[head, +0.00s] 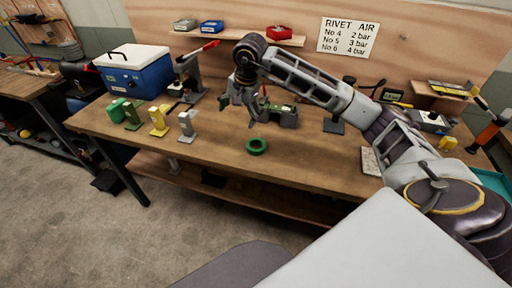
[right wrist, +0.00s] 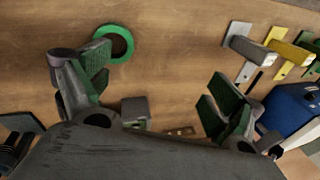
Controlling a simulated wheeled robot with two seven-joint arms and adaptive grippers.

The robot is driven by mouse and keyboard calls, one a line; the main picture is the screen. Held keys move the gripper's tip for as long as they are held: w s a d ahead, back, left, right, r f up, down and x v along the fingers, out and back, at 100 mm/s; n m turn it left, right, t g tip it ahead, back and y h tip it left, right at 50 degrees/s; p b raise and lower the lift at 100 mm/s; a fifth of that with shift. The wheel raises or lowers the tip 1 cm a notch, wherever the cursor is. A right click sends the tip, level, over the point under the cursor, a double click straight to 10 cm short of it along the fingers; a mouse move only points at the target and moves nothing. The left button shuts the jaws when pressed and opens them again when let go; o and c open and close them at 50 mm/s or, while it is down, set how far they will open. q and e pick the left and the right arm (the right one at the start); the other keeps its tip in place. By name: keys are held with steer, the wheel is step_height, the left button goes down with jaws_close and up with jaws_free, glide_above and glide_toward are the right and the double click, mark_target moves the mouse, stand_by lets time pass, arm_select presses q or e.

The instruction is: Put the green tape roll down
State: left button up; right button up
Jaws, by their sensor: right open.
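The green tape roll (head: 257,151) lies flat on the wooden workbench (head: 310,165), near its front edge. It also shows in the right wrist view (right wrist: 130,46), just beyond the tip of the left-hand finger. My right gripper (head: 240,108) is above the bench, behind and to the left of the roll in the head view. In the right wrist view its fingers (right wrist: 155,76) are wide apart with nothing between them. Whether a finger touches the roll is hard to tell. My left gripper is not in view.
Grey (head: 187,127), yellow (head: 159,121) and green (head: 132,115) clamp-like tools stand left on the bench. A blue box (head: 140,78) and a red-handled press (head: 190,77) are behind them. A vise-like block (head: 284,117) stands behind the roll. Bare wood surrounds the roll.

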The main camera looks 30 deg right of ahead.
steer(key=s+d+n+g+h, duration=0.2)
steer(key=s+d, duration=0.2)
steer(key=shift+n, duration=0.3)
steer(key=shift+w+d+f, duration=0.1)
steer(key=shift+w+f, duration=0.1)
steer(key=shift+f, duration=2.1)
steer(key=shift+w+d+f, duration=0.1)
steer(key=shift+w+f, duration=0.1)
steer(key=shift+f, duration=2.1)
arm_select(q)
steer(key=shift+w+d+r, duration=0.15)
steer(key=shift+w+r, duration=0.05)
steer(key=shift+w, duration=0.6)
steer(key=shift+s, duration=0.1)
